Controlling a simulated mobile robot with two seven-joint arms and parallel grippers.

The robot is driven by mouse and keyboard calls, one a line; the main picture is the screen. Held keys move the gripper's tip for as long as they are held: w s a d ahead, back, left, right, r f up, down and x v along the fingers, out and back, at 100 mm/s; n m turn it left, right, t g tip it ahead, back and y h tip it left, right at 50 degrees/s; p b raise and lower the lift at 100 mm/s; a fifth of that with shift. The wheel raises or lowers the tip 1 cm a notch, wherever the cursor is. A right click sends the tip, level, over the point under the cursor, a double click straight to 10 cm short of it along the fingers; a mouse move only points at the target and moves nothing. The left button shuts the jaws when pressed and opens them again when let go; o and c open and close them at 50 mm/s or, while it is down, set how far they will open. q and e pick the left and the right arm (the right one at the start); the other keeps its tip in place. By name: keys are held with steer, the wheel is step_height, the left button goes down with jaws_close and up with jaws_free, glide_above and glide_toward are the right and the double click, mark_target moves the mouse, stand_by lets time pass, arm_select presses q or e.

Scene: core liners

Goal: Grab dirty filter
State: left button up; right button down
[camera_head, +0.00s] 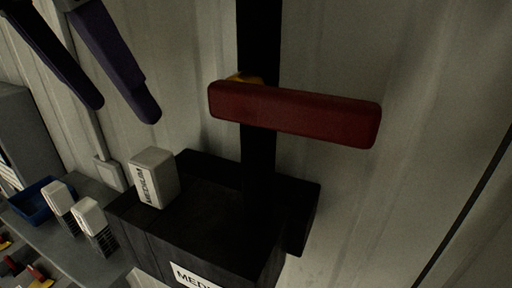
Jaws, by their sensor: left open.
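My left gripper (124,110) comes in at the upper left with its two long dark fingers apart and empty. Two more pale blocks with dark ribbed sides, one on the left (59,198) and one on the right (92,223), stand lower left on a grey surface. I cannot tell which of these, if any, is the dirty filter. My right gripper is not in view.
The black box (190,232) bears a partly cut-off white label. A dark post (258,170) rises behind it, with a long red bar (295,112) across it. A blue tray (33,208) sits at the far left. A pale corrugated wall (420,130) closes the back.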

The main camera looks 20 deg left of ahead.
mark_target(150, 156)
arm_select(q)
steer(key=b+x, duration=0.1)
steer(key=x, duration=0.2)
steer(key=b+x, duration=0.1)
steer(key=x, duration=0.2)
steer(key=b+x, duration=0.1)
steer(key=x, duration=0.1)
steer(key=shift+s+a+f, duration=0.2)
steer(key=shift+f, duration=0.3)
steer(key=shift+w+f+b, duration=0.2)
steer(key=shift+f+b, duration=0.1)
jaws_close()
